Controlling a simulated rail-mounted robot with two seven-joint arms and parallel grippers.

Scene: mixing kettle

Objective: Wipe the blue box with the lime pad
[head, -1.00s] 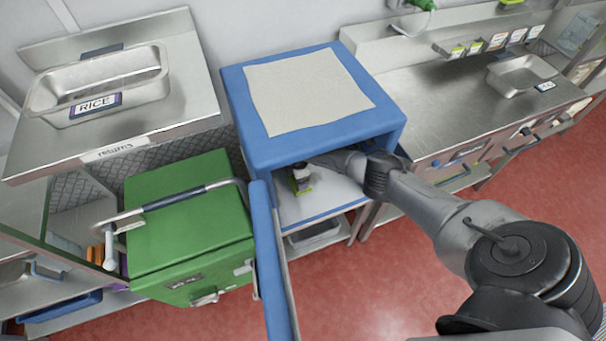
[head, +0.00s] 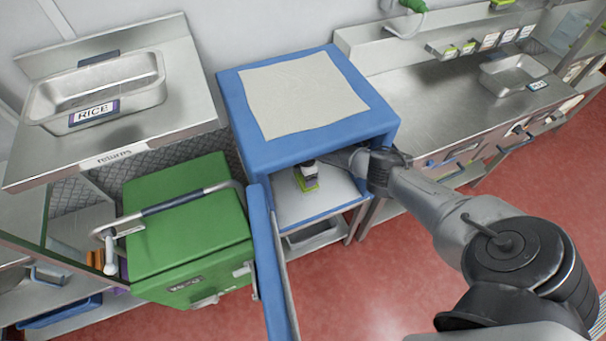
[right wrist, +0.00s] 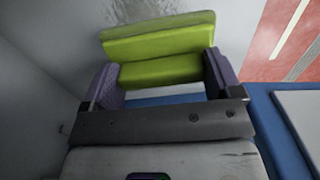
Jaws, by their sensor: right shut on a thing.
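The blue box (head: 240,127) stands in the middle of the head view with its front door (head: 270,255) swung open. My right arm reaches into it from the right. My right gripper (right wrist: 163,80) is shut on the lime pad (right wrist: 160,42), which sits between the two fingers in the right wrist view. In the head view the lime pad (head: 309,184) shows inside the box, near or on the pale inner floor (head: 325,199); I cannot tell whether it touches. The upper part of the gripper is hidden under the box's top. My left gripper is not in view.
A green box (head: 190,225) with a metal bar handle stands left of the open door. A steel pan labelled RICE (head: 95,95) sits on the returns shelf (head: 150,140). A beige cloth (head: 300,95) covers the blue box's top. A steel counter (head: 430,110) runs along the right.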

